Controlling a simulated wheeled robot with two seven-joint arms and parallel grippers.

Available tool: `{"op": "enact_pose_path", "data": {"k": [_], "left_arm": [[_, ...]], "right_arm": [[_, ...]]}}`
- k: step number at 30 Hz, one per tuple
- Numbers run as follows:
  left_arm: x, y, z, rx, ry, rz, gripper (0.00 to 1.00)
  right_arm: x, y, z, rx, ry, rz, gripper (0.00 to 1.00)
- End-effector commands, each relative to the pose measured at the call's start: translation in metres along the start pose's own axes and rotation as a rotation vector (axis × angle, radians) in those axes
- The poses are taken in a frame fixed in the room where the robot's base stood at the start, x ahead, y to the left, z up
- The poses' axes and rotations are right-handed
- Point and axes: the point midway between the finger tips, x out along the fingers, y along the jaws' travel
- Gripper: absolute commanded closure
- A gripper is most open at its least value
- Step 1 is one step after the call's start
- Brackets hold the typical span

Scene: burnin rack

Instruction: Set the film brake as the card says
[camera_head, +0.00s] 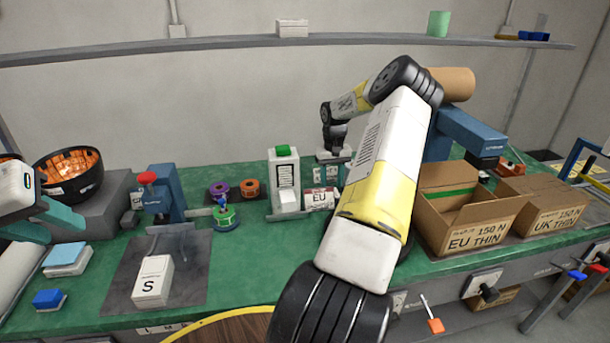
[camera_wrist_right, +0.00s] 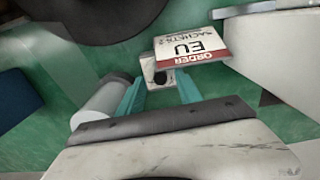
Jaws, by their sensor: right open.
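The order card (camera_head: 319,198), marked EU, stands on the green bench beside a white dispenser. It also shows in the right wrist view (camera_wrist_right: 192,46), upside down, with a red ORDER band. My right gripper (camera_wrist_right: 158,88) is open, its teal fingers apart, with the card just beyond their tips. A small pale block with a dark round spot (camera_wrist_right: 160,77) shows between the fingertips; I cannot tell whether they touch it. I cannot tell which part is the film brake. My left gripper (camera_head: 44,220) is open and empty at the far left.
A blue machine (camera_head: 470,132) with a brown roll (camera_head: 455,83) stands behind my right arm. Cartons marked EU THIN (camera_head: 462,236) and UK THIN (camera_head: 550,222) stand at right. A white S block (camera_head: 153,282) lies on a dark mat (camera_head: 195,262). An orange-filled bowl (camera_head: 72,196) is at left.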

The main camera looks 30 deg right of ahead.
Motion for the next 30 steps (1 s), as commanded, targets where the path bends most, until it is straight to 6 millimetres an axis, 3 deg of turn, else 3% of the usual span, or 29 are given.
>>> {"op": "enact_pose_path", "data": {"k": [5, 13, 19, 30], "left_arm": [[0.0, 0.0, 0.0, 0.0, 0.0, 0.0, 0.64], [0.0, 0.0, 0.0, 0.0, 0.0, 0.0, 0.64], [0.0, 0.0, 0.0, 0.0, 0.0, 0.0, 0.64], [0.0, 0.0, 0.0, 0.0, 0.0, 0.0, 0.64]], "right_arm": [[0.0136, -0.0007, -0.0004, 0.0, 0.001, -0.001, 0.58], [0.0149, -0.0005, -0.0004, 0.001, 0.001, 0.0, 0.58], [0.0147, -0.0004, -0.0003, 0.001, 0.001, 0.0, 0.98], [0.0142, -0.0003, -0.0003, 0.091, 0.001, 0.003, 1.0]]}}
